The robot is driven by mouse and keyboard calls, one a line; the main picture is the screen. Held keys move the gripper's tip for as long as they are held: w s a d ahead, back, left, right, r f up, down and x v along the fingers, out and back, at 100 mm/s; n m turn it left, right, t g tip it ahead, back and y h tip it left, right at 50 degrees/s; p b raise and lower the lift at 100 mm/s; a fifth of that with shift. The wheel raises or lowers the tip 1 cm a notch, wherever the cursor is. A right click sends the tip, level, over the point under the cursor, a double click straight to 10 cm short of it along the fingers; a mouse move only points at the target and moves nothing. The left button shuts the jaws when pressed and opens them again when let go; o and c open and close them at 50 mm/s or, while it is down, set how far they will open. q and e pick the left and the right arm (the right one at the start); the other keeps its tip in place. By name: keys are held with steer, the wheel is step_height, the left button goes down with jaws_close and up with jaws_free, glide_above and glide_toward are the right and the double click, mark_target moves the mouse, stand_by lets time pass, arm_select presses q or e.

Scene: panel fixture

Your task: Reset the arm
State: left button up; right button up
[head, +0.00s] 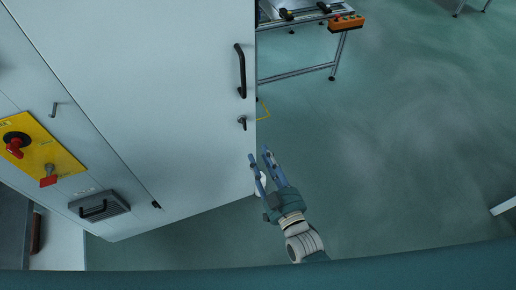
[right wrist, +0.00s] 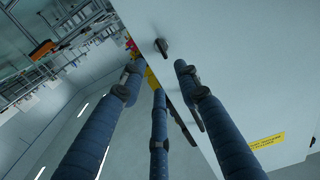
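My right gripper (head: 261,155) is in the lower middle of the head view, just beside the right edge of the pale cabinet (head: 150,90). Its blue fingers are spread, with nothing between them. In the right wrist view the three fingers of the gripper (right wrist: 158,80) are apart and empty. The cabinet door (right wrist: 240,60) is close on the right there, with a black latch (right wrist: 161,47) beyond the fingertips. Whether any finger touches the door cannot be told. My left gripper does not show.
The cabinet front has a black handle (head: 241,70) and a small latch (head: 243,122). Its other side has a red rotary switch (head: 15,146) on a yellow plate (head: 48,150). A metal-framed table with an orange box (head: 347,23) stands beyond. Open floor (head: 400,150) lies right.

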steer(key=shift+s, duration=0.1)
stand_by(0.5)
steer(key=s+d+f+g+h+b, duration=0.15)
steer(key=s+f, duration=0.25)
steer(key=f, duration=0.6)
steer(key=s+d+f+g+b, duration=0.1)
steer(key=s+d+f+g, duration=0.25)
steer(key=f, duration=0.75)
steer(key=s+d+f+g+h+b, duration=0.15)
steer(key=s+f, duration=0.25)
steer(key=f, duration=0.6)
steer(key=s+d+f+g+h, duration=0.1)
steer(key=s+d+f+g, duration=0.2)
steer(key=s+f, duration=0.4)
steer(key=s+d+f+m+g+b, duration=0.1)
steer(key=s+d+f+g, duration=0.2)
steer(key=s, duration=1)
steer(key=s+d+f+g+h, duration=0.1)
steer(key=s+d+f+g, duration=0.2)
steer(key=s+d+f, duration=0.4)
step_height(320, 180, down, 4)
steer(key=s, duration=0.2)
steer(key=shift+s+r+g+h+b, duration=0.2)
steer(key=shift+s+g+h+b, duration=0.1)
steer(key=shift+s+g+b, duration=0.1)
steer(key=shift+a, duration=0.1)
